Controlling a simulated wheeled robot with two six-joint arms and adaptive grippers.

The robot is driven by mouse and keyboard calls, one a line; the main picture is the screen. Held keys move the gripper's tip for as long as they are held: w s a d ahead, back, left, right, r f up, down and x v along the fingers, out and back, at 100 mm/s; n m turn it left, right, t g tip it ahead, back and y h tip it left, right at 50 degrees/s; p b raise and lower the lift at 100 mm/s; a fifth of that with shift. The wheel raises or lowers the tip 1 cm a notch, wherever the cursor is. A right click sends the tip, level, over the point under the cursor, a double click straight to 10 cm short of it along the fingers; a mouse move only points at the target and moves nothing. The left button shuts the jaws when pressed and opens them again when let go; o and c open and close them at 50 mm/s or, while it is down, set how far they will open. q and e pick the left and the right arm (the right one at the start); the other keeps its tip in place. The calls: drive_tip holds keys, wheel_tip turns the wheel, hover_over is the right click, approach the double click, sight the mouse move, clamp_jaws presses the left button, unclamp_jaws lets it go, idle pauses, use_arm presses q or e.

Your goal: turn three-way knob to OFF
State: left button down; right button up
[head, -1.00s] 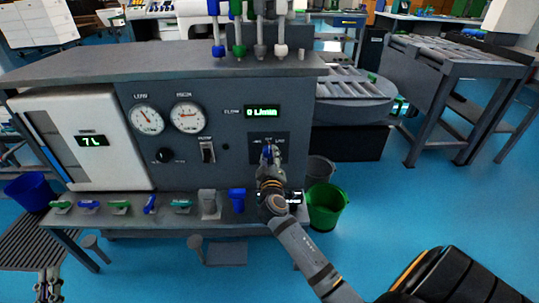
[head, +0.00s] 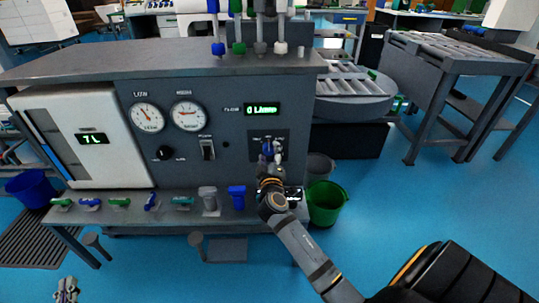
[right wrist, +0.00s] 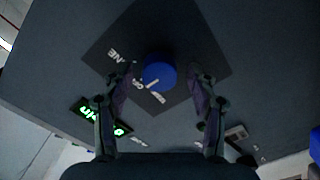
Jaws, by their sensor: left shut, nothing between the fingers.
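The three-way knob (head: 267,147) is blue and sits on a dark square plate on the grey panel, right of centre. In the right wrist view the knob (right wrist: 161,74) carries a white pointer line slanting down-left, near the OFF lettering (right wrist: 138,82); its exact setting is hard to tell. My right gripper (head: 272,156) is in front of the knob. In its wrist view the right gripper (right wrist: 158,76) is open, with one finger on each side of the knob and gaps visible. My left gripper (head: 67,290) is shut and empty, low at the far left.
The panel also holds two gauges (head: 147,117), a green flow display (head: 262,109) and a power switch (head: 208,149). Several coloured valve handles (head: 120,202) line the ledge below. A green bucket (head: 326,203) stands right of the bench.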

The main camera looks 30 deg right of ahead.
drive_tip(key=v, duration=1.2)
drive_tip(key=shift+s, duration=0.1)
